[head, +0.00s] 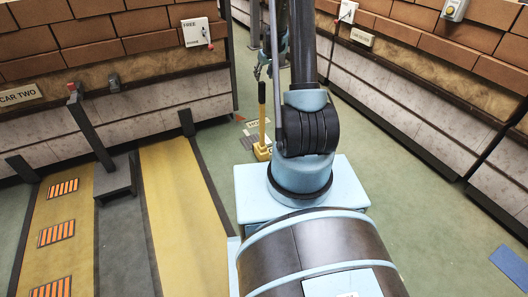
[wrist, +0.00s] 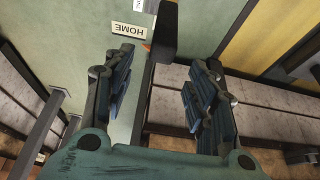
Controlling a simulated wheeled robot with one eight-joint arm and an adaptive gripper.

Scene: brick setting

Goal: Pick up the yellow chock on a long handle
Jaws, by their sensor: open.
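The yellow chock (head: 262,150) stands on the green floor in the head view, just beyond my light blue base. Its long handle (head: 262,118) rises upright, yellow below with a dark upper end. My gripper (head: 262,70) is just above the handle's top in the head view; whether they touch I cannot tell. In the wrist view my gripper (wrist: 165,92) has its two dark fingers spread wide apart, with nothing clearly held between them. I cannot make out the chock in the wrist view.
A wall with a dark end post (head: 233,60) stands close left of the handle. A floor sign reading HOME (wrist: 128,30) lies in the wrist view. A grey post stand (head: 115,178) is at left by the yellow lanes. Green floor is open at right (head: 400,180).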

